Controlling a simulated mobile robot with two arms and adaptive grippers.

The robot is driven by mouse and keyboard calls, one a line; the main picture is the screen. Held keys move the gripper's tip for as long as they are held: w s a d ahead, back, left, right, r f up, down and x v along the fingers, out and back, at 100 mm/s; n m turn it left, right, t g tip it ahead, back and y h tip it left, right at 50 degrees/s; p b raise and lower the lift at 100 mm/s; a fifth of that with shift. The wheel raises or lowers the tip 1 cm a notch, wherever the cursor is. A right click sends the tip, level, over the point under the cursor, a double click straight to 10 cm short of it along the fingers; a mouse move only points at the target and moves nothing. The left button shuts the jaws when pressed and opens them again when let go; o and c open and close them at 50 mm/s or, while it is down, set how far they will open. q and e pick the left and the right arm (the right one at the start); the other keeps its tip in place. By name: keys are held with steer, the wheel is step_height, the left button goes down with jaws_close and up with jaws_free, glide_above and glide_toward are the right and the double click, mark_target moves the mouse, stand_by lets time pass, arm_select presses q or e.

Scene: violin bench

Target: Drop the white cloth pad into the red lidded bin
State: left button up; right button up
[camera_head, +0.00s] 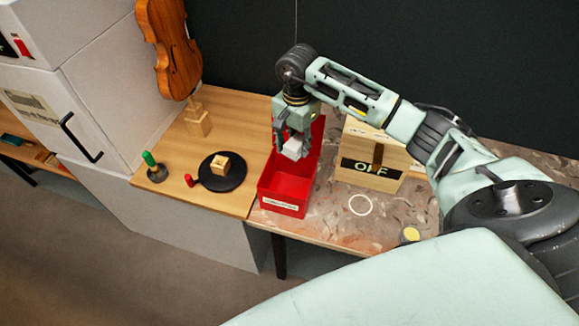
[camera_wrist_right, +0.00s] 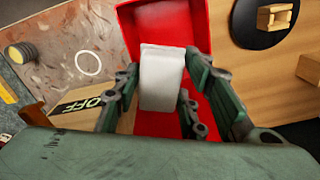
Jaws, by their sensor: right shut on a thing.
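The white cloth pad (camera_head: 293,149) is held between the fingers of my right gripper (camera_head: 292,141), which is shut on it. In the right wrist view the pad (camera_wrist_right: 161,78) sits between the green fingers of the gripper (camera_wrist_right: 165,95), with red bin behind it. The red bin (camera_head: 284,200) stands open, its lid raised at the back. The gripper and pad are above the bin's opening; the exact height is hard to tell. The bin also shows in the right wrist view (camera_wrist_right: 170,22). My left gripper is not in view.
A wooden box marked OFF (camera_head: 375,158) stands right of the bin. A black round plate (camera_head: 222,172) with a small wooden block, a green-topped item (camera_head: 151,168) and a violin (camera_head: 172,50) on a wooden stand are to the left. A white ring (camera_head: 360,205) lies front right.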

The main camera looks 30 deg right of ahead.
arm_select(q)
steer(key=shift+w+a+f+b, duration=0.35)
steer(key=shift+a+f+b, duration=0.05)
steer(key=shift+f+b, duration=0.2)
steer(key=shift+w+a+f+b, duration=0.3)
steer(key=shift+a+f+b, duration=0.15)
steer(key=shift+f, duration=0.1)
arm_select(e)
step_height(320, 180, down, 5)
steer(key=shift+w+a+f, duration=0.15)
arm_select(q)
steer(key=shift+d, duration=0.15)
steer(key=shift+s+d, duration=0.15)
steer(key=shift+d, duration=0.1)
arm_select(e)
steer(key=o, duration=1.2)
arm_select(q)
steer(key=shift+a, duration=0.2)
arm_select(e)
step_height(320, 180, up, 12)
steer(key=shift+r, duration=0.1)
